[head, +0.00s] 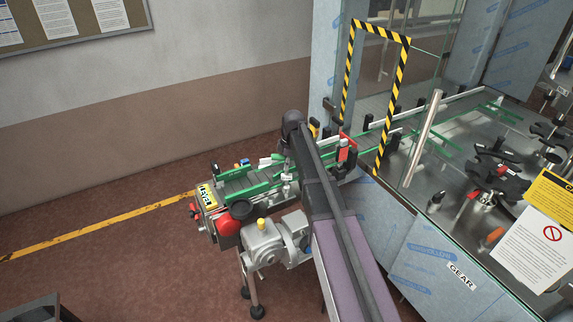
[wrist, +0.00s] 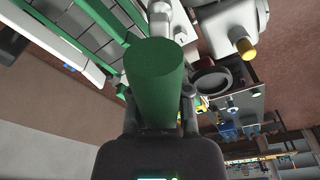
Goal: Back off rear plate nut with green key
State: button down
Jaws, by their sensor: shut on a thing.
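In the wrist view my gripper (wrist: 160,108) is shut on a thick green cylinder, the handle of the green key (wrist: 158,75). The handle points away from the palm, toward a pale metal fitting (wrist: 160,14) beside the conveyor (wrist: 85,35). The key's working end is hidden behind the handle, so I cannot tell whether it touches a nut. In the head view the conveyor (head: 238,181) with green rails runs to the glass enclosure. My dark arm crosses in front of it and I cannot make out the gripper there. I cannot pick out the rear plate nut in either view.
A grey motor gearbox (head: 263,243) with a yellow cap (head: 261,224) hangs below the conveyor, next to a red round part (head: 228,225). A striped yellow-black frame (head: 402,70) and glass panels stand at right. The floor (head: 110,190) at left is clear.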

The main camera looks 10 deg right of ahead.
jog(key=shift+f+b, duration=1.05)
jog(key=shift+f, duration=0.05)
jog(key=shift+n, duration=0.3)
jog(key=shift+d+n, duration=0.1)
jog(key=shift+n, duration=1.3)
jog(key=shift+n+g, duration=0.4)
jog(key=shift+n, duration=1.3)
jog(key=shift+n, duration=1.4)
